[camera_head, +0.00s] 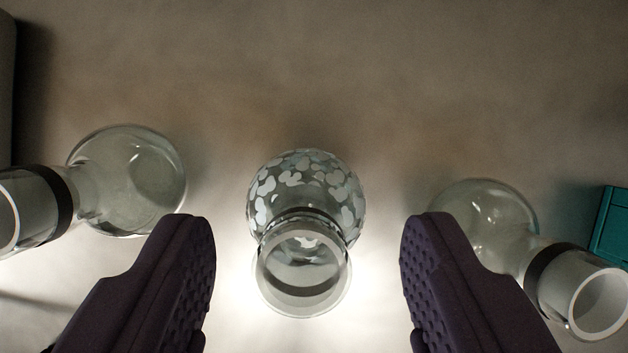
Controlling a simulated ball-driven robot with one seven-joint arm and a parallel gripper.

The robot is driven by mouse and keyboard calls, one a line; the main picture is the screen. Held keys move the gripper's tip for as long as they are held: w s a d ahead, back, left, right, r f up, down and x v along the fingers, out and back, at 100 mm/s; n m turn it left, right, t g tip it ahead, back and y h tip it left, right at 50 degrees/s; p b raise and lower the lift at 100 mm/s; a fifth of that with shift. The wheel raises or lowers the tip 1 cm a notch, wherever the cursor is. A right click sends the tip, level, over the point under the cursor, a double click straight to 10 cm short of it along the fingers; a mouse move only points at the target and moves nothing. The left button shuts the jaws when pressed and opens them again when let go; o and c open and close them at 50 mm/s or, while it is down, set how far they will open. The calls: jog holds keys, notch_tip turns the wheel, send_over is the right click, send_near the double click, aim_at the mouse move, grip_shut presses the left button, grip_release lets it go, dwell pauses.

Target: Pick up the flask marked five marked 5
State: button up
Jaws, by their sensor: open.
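Three glass flasks with dark neck bands show in the camera_head view. The middle flask (306,200) has pale blotches on its round body, and its open mouth faces me. A plain clear flask (128,180) is at the left, and another plain clear flask (490,215) is at the right. I cannot make out a 5 or any other number on any of them. My gripper (308,245) is open, its dark purple ridged fingers on either side of the middle flask, with a gap on both sides. The right finger hides part of the right flask.
A teal box-like object (610,226) is at the right edge. A grey shape (6,80) stands at the upper left edge. The pale surface beyond the flasks is clear.

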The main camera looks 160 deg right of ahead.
aim_at(303, 212)
jog(key=x, duration=0.2)
jog(key=b+x, duration=0.1)
jog(key=x, duration=0.1)
jog(key=shift+s+f, duration=0.15)
jog(key=shift+s, duration=0.05)
grip_shut()
